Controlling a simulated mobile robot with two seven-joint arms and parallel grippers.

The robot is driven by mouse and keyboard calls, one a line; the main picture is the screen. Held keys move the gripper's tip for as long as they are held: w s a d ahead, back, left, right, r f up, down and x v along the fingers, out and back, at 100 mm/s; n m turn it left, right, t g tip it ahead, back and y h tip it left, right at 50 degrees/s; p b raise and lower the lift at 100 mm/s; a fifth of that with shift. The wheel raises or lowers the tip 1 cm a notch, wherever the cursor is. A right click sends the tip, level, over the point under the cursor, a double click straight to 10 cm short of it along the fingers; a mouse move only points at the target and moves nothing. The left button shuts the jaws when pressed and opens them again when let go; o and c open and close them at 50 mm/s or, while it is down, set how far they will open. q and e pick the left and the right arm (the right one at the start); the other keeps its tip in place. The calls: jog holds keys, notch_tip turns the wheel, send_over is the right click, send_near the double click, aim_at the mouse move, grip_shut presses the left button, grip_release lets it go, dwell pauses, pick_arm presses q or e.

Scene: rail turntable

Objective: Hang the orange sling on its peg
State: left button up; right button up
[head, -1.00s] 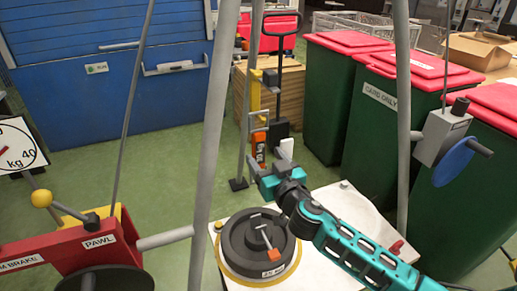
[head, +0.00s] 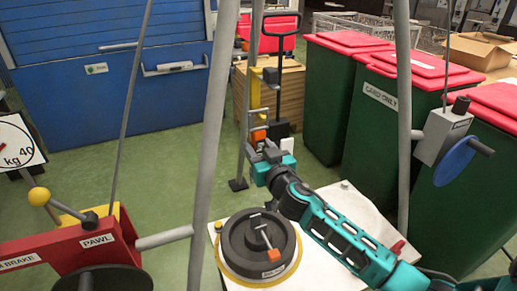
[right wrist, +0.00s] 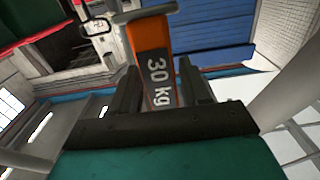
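The orange sling (head: 258,138) is a short strap with a dark "30 kg" label and a grey bar at its far end. It is in front of the grey post with yellow parts, its lower part hidden by my right gripper (head: 264,157). In the right wrist view the sling (right wrist: 152,40) lies between the two dark fingers (right wrist: 160,88), which look closed on its labelled part. The sling tilts slightly between them. I cannot make out the peg clearly, nor whether the sling touches it. My left gripper is not in view.
A dark round weight (head: 245,256) with an orange-ended lever sits on a white board (head: 350,206) below my right arm. Grey tripod legs (head: 212,130) stand left and right. Green bins with red lids (head: 345,42) stand at right. A red pawl unit (head: 70,248) is at left.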

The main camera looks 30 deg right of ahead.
jog(key=c, duration=0.7)
jog(key=shift+o, duration=0.2)
jog(key=shift+r, duration=0.25)
jog(key=shift+r+p, duration=0.65)
jog(key=shift+p, duration=0.15)
jog(key=shift+s+a, duration=0.2)
jog(key=shift+s, duration=4.3)
jog(key=shift+a, duration=0.15)
